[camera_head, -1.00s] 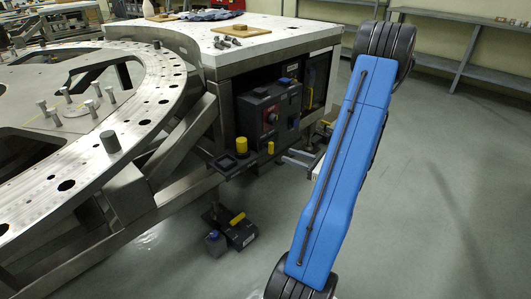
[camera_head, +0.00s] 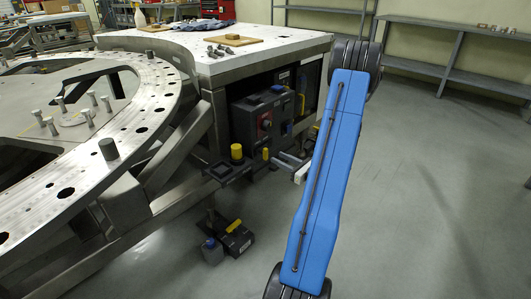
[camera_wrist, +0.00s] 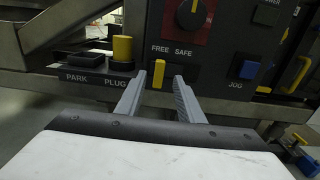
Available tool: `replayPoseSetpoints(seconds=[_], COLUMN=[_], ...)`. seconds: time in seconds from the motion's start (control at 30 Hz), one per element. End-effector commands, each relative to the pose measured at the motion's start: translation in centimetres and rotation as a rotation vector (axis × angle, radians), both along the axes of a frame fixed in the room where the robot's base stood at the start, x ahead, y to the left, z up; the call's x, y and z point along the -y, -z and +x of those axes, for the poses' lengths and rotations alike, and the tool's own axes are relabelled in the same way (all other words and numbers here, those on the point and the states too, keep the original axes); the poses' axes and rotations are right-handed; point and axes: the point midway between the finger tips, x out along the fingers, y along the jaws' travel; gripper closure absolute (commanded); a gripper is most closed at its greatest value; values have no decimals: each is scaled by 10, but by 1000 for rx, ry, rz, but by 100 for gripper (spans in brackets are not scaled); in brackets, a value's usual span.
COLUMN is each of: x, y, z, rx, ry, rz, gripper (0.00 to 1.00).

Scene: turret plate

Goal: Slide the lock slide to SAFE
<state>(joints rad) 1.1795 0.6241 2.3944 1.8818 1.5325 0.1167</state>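The lock slide's yellow tab (camera_wrist: 158,74) stands upright in the wrist view, below the FREE end of the FREE / SAFE label. It also shows in the head view (camera_head: 265,153). My gripper (camera_wrist: 159,80) is open, with its two grey fingertips on either side of the tab. Gaps show between the tab and the fingers; I cannot tell how deep the tab sits between them. In the head view my gripper (camera_head: 288,160) is partly hidden by my blue arm and reaches toward the tab from the right.
A yellow plug (camera_wrist: 122,50) stands left of the tab above the PLUG label, beside the dark PARK fixture (camera_wrist: 82,60). Above are a rotary knob (camera_wrist: 194,14) and, at right, a blue JOG button (camera_wrist: 248,69). The turret plate (camera_head: 150,110) lies left; open floor lies right.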

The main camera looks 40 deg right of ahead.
Motion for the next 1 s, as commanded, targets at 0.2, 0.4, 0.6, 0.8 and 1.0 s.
replayPoseSetpoints(seconds=[0.2,0.4,0.6,0.8,1.0], x=[-4,-6,-7,-7,-7], y=[0,0,0,0,0], z=[34,64,84,90,90], rx=[1,0,1,1,1], ry=[-4,-3,-2,0,0], rz=[1,0,0,1,1], gripper=[66,66,66,66,66])
